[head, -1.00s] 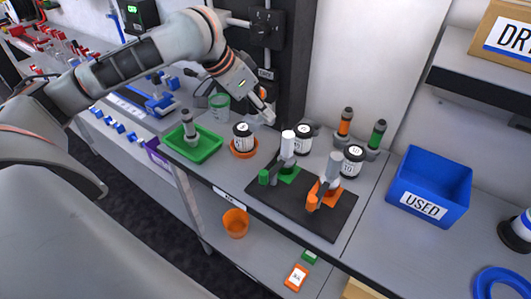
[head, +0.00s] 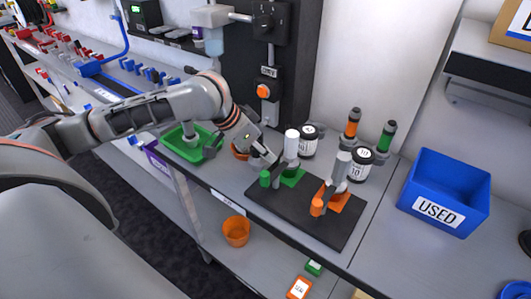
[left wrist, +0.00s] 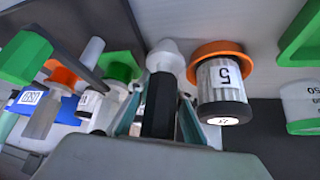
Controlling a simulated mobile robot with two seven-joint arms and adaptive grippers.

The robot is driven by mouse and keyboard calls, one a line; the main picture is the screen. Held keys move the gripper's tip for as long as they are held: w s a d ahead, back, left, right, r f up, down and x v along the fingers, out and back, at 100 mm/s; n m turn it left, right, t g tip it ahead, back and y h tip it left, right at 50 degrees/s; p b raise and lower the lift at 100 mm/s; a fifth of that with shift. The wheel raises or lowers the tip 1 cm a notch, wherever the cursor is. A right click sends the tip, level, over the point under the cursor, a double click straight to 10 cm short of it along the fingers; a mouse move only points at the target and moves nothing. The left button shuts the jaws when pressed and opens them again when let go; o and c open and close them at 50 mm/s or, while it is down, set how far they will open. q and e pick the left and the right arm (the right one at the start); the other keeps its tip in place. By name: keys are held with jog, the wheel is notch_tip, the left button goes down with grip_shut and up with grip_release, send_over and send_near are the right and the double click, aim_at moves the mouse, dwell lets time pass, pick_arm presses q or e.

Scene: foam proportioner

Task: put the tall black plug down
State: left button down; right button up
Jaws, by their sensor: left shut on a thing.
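The tall black plug (left wrist: 158,105) has a dark faceted body and a pale rounded end. In the left wrist view it lies between the two fingers of my left gripper (left wrist: 160,122), which is shut on it. My right gripper is not in view.
A jar (left wrist: 220,85) by an orange ring (left wrist: 217,48) is close beside the plug. A green tray (head: 177,152) sits left of the gripper. White-labelled jars (head: 308,141) and orange- and green-banded bottles (head: 351,128) stand behind the board. A blue USED bin (head: 445,190) is right.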

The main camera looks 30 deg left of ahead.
pick_arm(q)
jog(key=shift+r, duration=0.15)
jog(key=c, duration=2.1)
grip_release()
